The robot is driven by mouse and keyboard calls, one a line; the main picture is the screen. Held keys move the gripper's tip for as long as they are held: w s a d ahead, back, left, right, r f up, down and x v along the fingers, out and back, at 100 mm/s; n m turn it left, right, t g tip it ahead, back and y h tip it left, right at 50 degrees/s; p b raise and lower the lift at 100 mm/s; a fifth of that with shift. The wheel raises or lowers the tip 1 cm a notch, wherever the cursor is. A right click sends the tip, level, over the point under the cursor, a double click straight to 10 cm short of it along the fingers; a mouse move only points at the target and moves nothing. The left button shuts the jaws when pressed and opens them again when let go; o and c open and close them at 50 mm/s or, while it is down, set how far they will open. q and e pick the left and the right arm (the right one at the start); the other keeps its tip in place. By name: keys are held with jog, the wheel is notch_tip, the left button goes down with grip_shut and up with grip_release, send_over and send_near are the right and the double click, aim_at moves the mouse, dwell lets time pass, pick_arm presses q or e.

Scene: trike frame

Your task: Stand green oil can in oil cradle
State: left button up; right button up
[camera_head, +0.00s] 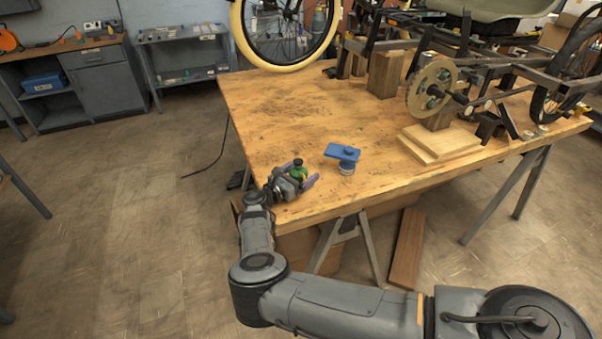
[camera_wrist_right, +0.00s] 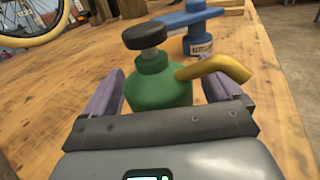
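The green oil can (camera_wrist_right: 160,85) has a black cap and a yellow spout pointing right in the right wrist view. It stands on the wooden table near its front left edge and also shows small in the head view (camera_head: 299,172). My right gripper (camera_head: 298,177) is at the can. Its two purple fingers stand wide apart, one on each side of the body, and the spout passes over the right finger. I see no clear grip on the can. No part clearly shows as the oil cradle. My left gripper is out of view.
The table's left middle is clear.

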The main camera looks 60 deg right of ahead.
jog(key=shift+r, duration=0.15)
jog(key=shift+w+a, duration=0.1)
jog(key=shift+a, duration=0.15)
jog(key=p+v, duration=0.2)
jog(key=v, duration=0.8)
jog(key=shift+a, duration=0.15)
jog(key=shift+c, duration=0.2)
